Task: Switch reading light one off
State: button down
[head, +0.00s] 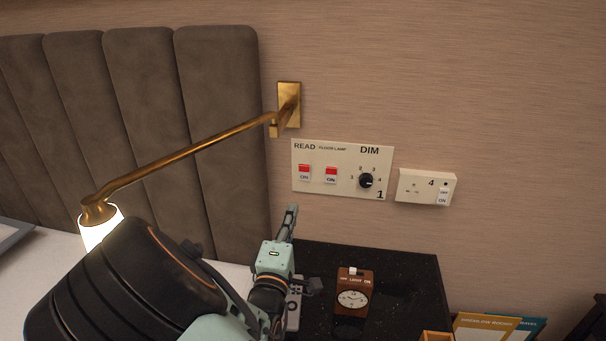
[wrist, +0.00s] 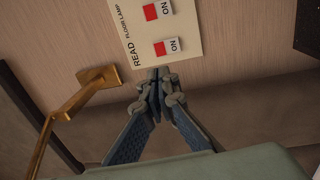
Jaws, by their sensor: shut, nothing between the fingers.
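The cream switch panel (head: 341,184) is on the wall right of the headboard. Its READ switch (head: 304,172) is at the left, a rocker with a red upper part and ON below. The brass reading light (head: 190,150) reaches left from its wall mount, and its shade (head: 98,232) glows. My gripper (head: 291,213) is shut and empty, pointing up just below the panel's left end. In the wrist view, my fingertips (wrist: 158,76) are close to the READ switch (wrist: 166,47), apart from it in the picture; actual contact with the panel edge is unclear.
A similar FLOOR LAMP switch (head: 331,174) and a DIM knob (head: 366,181) share the panel. A socket (head: 427,187) is to the right.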

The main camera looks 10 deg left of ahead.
aim_at(305, 168)
jog(key=shift+w, duration=0.1)
jog(key=w+b, duration=0.1)
jog(key=w, duration=0.3)
jog(key=w+r+b, duration=0.1)
jog(key=w, duration=0.3)
jog(key=w+b, duration=0.1)
jog(key=w, duration=0.3)
jog(key=shift+w+a+r, duration=0.2)
jog(key=shift+w+a, duration=0.1)
jog(key=shift+w+r, duration=0.15)
jog(key=shift+w, duration=0.4)
jog(key=shift+r, duration=0.1)
jog(key=shift+w+a+r+p, duration=0.1)
jog(key=shift+w+r+p, duration=0.05)
jog(key=shift+w+p, duration=0.3)
jog(key=shift+s, duration=0.25)
